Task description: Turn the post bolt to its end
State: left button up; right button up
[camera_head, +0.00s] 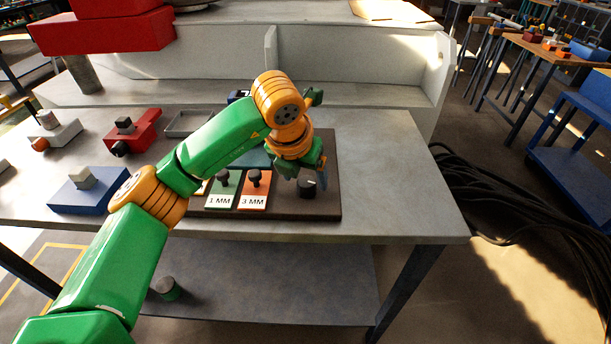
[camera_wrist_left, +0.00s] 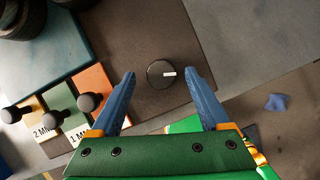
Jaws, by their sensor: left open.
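The post bolt appears as a dark round knob with a white mark (camera_wrist_left: 161,74) on the brown board in the left wrist view. In the head view the dark knob (camera_head: 307,188) stands near the board's right end. My left gripper (camera_wrist_left: 166,80) is open, its two blue fingers on either side of the knob in the picture, apart from it. In the head view my left gripper (camera_head: 312,176) hangs above the knob and partly covers it. My right gripper is not in view.
The brown board (camera_head: 325,150) lies on the grey table (camera_head: 395,170). Colored plates with dark pegs, a green 1 MM plate (camera_head: 221,201) and an orange 3 MM plate (camera_head: 254,200), sit left of the knob. Red and blue blocks stand farther left. The table's right side is clear.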

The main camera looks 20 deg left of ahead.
pick_arm(q)
jog(key=shift+w+f, duration=0.25)
jog(key=shift+f, duration=0.3)
jog(key=shift+c, duration=0.2)
grip_shut()
